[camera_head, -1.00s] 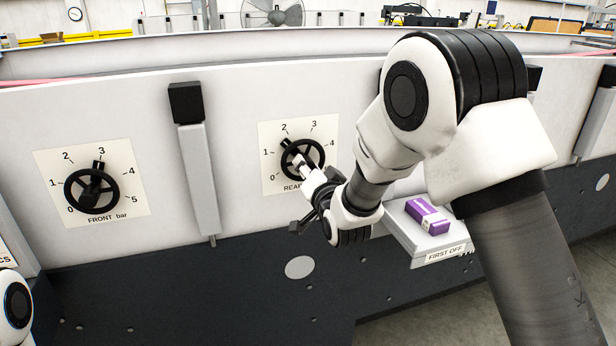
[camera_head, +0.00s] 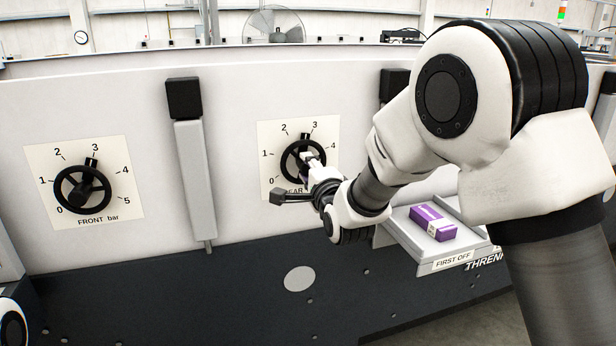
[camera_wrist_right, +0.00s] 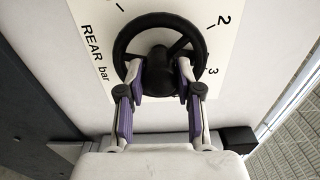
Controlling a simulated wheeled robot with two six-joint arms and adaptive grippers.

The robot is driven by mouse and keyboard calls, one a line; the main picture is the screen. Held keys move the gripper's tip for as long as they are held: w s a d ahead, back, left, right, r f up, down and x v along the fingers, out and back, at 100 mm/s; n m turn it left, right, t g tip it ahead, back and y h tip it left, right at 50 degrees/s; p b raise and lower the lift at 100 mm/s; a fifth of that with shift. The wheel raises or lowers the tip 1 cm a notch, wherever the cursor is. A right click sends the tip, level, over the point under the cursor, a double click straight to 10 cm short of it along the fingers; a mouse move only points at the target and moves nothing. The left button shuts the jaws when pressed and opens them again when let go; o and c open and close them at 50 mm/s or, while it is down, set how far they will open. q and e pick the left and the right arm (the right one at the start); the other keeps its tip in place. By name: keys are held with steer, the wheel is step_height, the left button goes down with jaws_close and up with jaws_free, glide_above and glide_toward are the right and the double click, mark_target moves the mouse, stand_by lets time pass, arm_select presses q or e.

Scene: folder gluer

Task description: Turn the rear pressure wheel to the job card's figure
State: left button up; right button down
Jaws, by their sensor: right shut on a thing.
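The rear pressure wheel (camera_head: 292,168) is a black spoked handwheel on a white dial plate marked 0 to 4 in view. Its pointer block (camera_head: 305,137) stands between 2 and 3, nearer 3. My right gripper (camera_head: 308,158) is at the middle of this wheel. In the right wrist view, the purple-padded fingers (camera_wrist_right: 160,82) close on a dark part at the hub of the wheel (camera_wrist_right: 122,45). My arm and fingers hide part of the dial's lower edge. My left gripper is out of view. No job card is readable.
The front pressure wheel (camera_head: 62,190) is on the left, its pointer near 3. A grey upright bar (camera_head: 195,185) stands between the dials. A purple carton (camera_head: 432,222) lies on the FIRST OFF tray (camera_head: 405,252) at the lower right, below my forearm.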

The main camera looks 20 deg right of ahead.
steer(key=shift+m+b, duration=0.5)
steer(key=shift+m, duration=0.8)
steer(key=c, duration=0.8)
jaws_free()
steer(key=shift+d, duration=0.1)
steer(key=shift+o, duration=0.2)
steer(key=s, duration=1.2)
steer(key=shift+a, duration=0.25)
